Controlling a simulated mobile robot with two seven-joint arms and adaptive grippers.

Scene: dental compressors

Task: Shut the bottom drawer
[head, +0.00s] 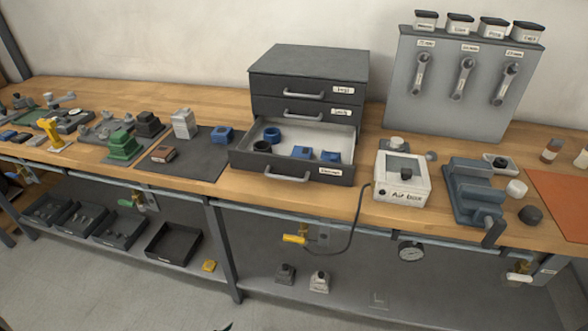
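A dark grey drawer cabinet (308,64) stands on the wooden workbench. Its bottom drawer (290,168) is pulled out toward me, with a light inside and a metal handle (288,177) on its dark front. The middle drawer (304,112) and top drawer (301,92) above are shut. Neither of my grippers can be made out; only a small dark tip shows at the bottom edge, and I cannot tell what it is.
A yellow-handled valve (295,239) sits below the bench edge. Floor at lower left is clear.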

